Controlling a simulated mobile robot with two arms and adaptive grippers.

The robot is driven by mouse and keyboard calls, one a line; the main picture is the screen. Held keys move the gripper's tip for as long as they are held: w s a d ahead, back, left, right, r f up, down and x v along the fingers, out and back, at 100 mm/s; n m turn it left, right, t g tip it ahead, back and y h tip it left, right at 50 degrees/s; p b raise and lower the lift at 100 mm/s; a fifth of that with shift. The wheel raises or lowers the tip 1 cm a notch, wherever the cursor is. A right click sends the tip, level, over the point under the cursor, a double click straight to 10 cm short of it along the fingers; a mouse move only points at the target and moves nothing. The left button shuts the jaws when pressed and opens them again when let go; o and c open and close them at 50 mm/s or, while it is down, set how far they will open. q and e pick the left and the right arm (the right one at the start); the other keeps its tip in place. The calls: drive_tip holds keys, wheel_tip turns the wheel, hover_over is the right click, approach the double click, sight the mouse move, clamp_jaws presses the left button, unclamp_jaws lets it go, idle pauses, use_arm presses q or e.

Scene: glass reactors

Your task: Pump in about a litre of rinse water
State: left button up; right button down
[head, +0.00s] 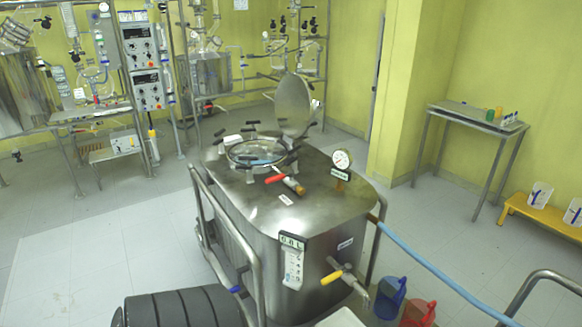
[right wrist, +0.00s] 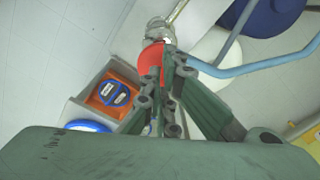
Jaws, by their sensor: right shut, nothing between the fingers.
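A steel tank (head: 290,190) stands in the middle of the head view, its round hatch lid (head: 293,104) up. Its small display (head: 291,240) appears to read 0.0 L. A blue hose (head: 435,270) runs from its right side and off to the lower right. A tap with a yellow handle (head: 331,277) sticks out low on its front. In the right wrist view, my right gripper (right wrist: 164,72) is shut and empty. A red round part (right wrist: 152,62) is just past its fingertips; contact is unclear. An orange box with a blue round part (right wrist: 113,94) sits beside it. My left gripper is out of view.
A blue jug (head: 388,297) and a red jug (head: 418,313) are by the tank's front right. A steel table (head: 470,115) and a yellow bench (head: 545,215) are at the right. Glass reactor racks line the back wall. Floor is clear at left.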

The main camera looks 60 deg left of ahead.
drive_tip(key=shift+f+b, duration=3.35)
drive_tip(key=shift+f, duration=1.25)
wheel_tip(320, 180, up, 9)
drive_tip(key=p, duration=0.5)
drive_tip(key=shift+f+p, duration=0.15)
drive_tip(key=shift+p, duration=0.25)
drive_tip(key=shift+r, duration=0.4)
wheel_tip(320, 180, up, 6)
drive_tip(key=p, duration=0.4)
